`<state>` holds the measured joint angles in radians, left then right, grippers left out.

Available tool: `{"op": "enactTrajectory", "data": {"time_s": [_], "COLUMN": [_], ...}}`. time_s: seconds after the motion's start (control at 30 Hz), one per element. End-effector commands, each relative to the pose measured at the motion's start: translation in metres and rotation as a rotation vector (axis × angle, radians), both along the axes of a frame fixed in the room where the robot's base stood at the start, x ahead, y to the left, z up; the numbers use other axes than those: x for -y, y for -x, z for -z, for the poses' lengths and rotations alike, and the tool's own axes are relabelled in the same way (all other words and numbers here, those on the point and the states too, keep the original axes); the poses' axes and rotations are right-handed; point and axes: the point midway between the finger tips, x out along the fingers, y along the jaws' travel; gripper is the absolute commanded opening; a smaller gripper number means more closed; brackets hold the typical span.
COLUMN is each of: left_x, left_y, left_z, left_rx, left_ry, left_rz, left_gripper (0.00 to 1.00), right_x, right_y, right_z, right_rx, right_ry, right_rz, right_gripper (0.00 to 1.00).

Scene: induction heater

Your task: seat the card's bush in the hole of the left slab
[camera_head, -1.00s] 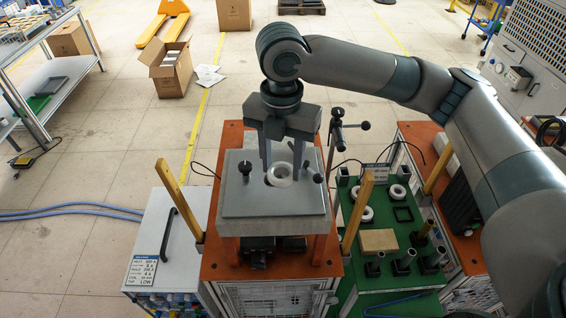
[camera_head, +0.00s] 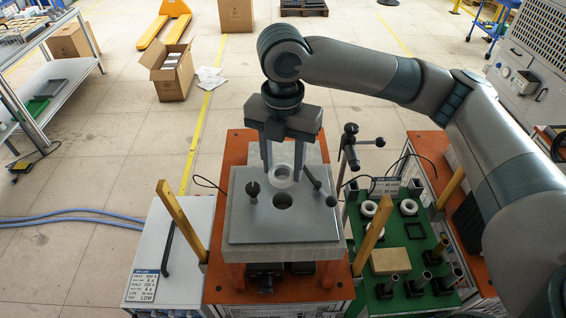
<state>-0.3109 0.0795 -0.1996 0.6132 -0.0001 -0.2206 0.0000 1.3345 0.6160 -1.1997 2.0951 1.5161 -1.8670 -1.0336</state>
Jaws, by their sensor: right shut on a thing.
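My right gripper (camera_head: 284,172) is shut on a pale ring-shaped bush (camera_head: 281,177) and holds it over the grey slab (camera_head: 284,227). The slab's dark round hole (camera_head: 284,201) lies open just in front of the bush, nearer the camera. The bush is apart from the hole; I cannot tell its exact height above the slab. My left gripper is out of view.
A black knob (camera_head: 253,190) stands on the slab left of the hole, and a clamp lever (camera_head: 320,187) reaches in from the right. Wooden posts (camera_head: 182,221) flank the slab. The green board (camera_head: 405,255) holds rings (camera_head: 408,206), a wooden block (camera_head: 390,261) and several dark-footed tubes.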

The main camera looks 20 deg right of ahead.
Motion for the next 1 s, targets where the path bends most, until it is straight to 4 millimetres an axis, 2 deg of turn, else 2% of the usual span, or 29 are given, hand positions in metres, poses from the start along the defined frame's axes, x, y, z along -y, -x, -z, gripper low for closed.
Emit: {"op": "enactTrajectory", "data": {"time_s": [0.27,0.8,0.87,1.0], "left_x": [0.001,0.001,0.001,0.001], "left_y": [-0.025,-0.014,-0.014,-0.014], "left_z": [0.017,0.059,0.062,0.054], "left_rx": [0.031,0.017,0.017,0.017], "left_ry": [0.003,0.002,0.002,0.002], "left_rz": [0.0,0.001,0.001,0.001], "left_gripper": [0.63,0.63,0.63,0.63], "right_x": [0.0,0.0,0.0,0.0], "right_y": [0.0,0.0,0.0,0.0], "right_z": [0.017,0.057,0.06,0.061], "right_rx": [0.0,0.0,0.0,0.001], "right_ry": [0.0,0.0,0.0,0.001], "right_rz": [0.0,-0.001,-0.001,0.0], "right_gripper": [0.16,0.16,0.16,0.16]}}
